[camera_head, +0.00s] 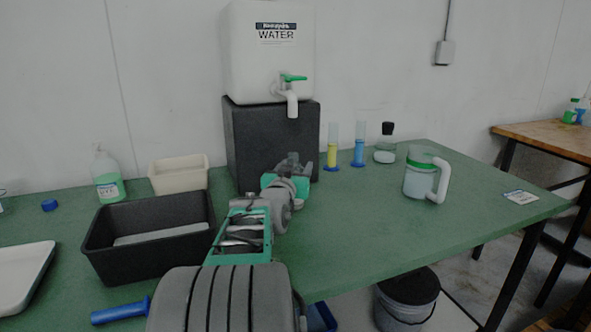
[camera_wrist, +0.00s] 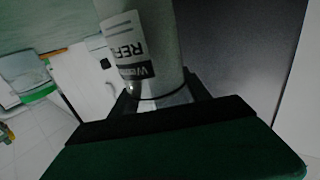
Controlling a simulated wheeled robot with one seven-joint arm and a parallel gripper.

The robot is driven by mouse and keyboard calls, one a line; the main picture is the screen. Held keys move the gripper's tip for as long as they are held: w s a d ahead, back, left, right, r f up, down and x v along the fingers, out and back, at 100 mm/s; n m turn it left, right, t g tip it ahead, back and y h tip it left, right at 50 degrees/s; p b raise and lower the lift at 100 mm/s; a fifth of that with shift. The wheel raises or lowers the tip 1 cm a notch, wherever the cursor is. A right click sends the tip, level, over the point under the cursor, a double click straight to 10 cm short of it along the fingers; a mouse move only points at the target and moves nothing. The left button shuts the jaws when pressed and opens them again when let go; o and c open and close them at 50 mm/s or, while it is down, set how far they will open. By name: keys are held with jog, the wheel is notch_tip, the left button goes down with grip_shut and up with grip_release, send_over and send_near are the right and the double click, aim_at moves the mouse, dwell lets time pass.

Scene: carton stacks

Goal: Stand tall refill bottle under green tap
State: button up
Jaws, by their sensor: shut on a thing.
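The white water container (camera_head: 268,50) stands on a dark block, with a green-handled tap (camera_head: 292,80) whose white spout points down. My gripper (camera_head: 292,163) is low in front of the block, below and near the spout. In the wrist view my gripper (camera_wrist: 160,94) is shut on a pale refill bottle (camera_wrist: 142,45). The bottle's printed label appears upside down there. My arm hides the bottle in the head view, and I cannot tell whether its base touches the table.
The dark block (camera_head: 260,140) is close behind my gripper. To the right stand yellow (camera_head: 332,150) and blue (camera_head: 358,150) cylinders, a black-capped jar (camera_head: 386,148) and a handled jug (camera_head: 420,178). A black tray (camera_head: 105,245) is at left. The right front tabletop is clear.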

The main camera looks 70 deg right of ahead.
jog(key=shift+f, duration=0.15)
jog(key=o, duration=1.6)
jog(key=a, duration=0.4)
jog(key=s+a, duration=0.1)
jog(key=a, duration=0.3)
jog(key=s+a, duration=0.1)
jog(key=a, duration=0.2)
jog(key=shift+s+a, duration=0.15)
jog(key=shift+a, duration=0.25)
jog(key=shift+s, duration=0.1)
